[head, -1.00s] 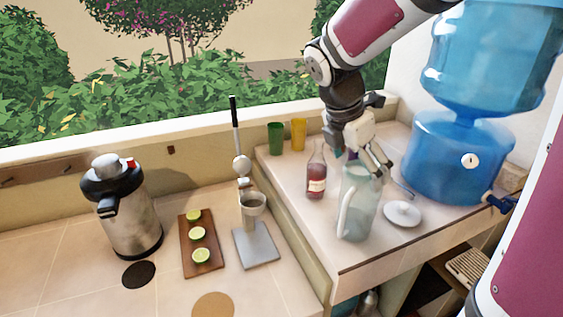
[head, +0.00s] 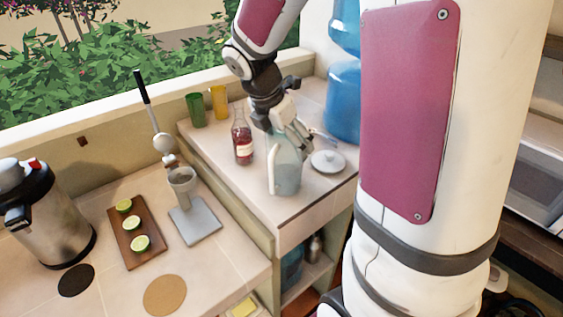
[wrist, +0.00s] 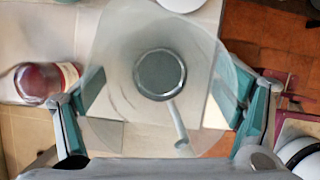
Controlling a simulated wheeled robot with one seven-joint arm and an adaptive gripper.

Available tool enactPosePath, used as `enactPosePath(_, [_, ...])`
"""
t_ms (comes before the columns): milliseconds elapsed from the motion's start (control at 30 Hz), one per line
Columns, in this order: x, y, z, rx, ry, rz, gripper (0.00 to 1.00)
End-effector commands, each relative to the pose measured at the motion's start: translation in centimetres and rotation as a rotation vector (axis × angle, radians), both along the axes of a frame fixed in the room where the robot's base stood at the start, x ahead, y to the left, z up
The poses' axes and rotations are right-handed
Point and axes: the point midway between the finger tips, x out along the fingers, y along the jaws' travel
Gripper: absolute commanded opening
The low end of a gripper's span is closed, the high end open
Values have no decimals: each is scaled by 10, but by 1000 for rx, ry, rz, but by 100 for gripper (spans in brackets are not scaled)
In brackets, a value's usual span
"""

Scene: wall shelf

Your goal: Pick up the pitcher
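The pitcher (head: 285,175) is clear glass with a handle on its left side in the head view. It stands upright on the raised right counter. My gripper (head: 292,138) is at the pitcher's top, coming from above. In the wrist view the pitcher (wrist: 130,125) lies between the widely spaced teal-padded fingers of my gripper (wrist: 168,108). The right finger looks slightly apart from the glass; whether the left one touches cannot be told. The gripper looks open around the pitcher.
A red bottle (head: 242,145) stands close left of the pitcher. Green (head: 195,110) and yellow (head: 219,102) cups stand behind it. A blue water dispenser (head: 343,105) is at the back right. The lower left counter holds a cutting board (head: 135,230) with limes, a press and a flask.

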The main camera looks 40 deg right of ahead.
Motion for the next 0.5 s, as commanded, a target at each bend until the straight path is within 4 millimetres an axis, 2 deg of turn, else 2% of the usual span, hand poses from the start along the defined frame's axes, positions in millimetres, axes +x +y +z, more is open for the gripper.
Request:
enactPosePath(33, [0, 0, 0, 0, 0, 0, 65])
enactPosePath(267, [0, 0, 0, 0, 0, 0, 13])
enactPosePath(300, [0, 0, 0, 0, -1, 0, 10])
enactPosePath(500, [0, 0, 0, 0, 0, 0, 10])
